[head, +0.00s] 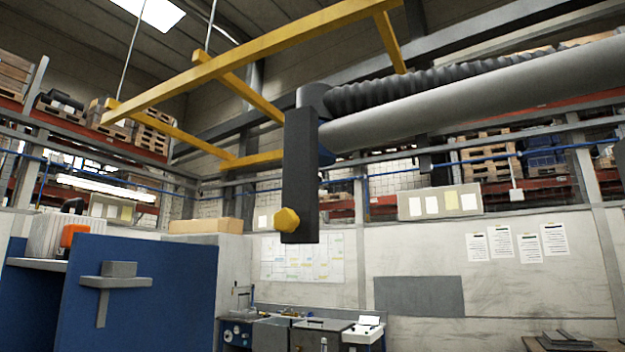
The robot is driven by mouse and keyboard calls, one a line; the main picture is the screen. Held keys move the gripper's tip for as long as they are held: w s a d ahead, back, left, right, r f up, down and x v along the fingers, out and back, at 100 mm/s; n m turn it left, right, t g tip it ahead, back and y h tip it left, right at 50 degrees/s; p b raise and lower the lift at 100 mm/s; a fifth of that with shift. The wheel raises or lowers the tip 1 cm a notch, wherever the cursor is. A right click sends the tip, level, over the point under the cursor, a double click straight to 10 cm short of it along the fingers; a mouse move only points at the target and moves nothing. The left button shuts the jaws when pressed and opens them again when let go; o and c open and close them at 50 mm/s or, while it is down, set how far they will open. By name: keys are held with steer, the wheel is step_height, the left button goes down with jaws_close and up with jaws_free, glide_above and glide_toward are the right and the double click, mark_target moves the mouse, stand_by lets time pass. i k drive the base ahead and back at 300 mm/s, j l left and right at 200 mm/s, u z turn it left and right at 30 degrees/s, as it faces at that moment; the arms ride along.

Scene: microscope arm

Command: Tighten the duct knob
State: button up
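The yellow duct knob (287,220) is faceted and sits low on the left side of a dark upright block (300,170). The block hangs at the end of a thick grey duct tube (470,95), which comes in from the upper right. A dark ribbed hose (430,82) runs along the top of the tube. Nothing touches the knob, and how tight it is cannot be told. My gripper is not in view.
A yellow overhead frame (240,65) spans above the block. A blue partition (140,295) with a grey bracket stands at the lower left. Work benches (310,330) stand below, against the back wall. The space around the knob is free.

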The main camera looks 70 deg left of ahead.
mark_target(286, 220)
steer(key=u, duration=1.9)
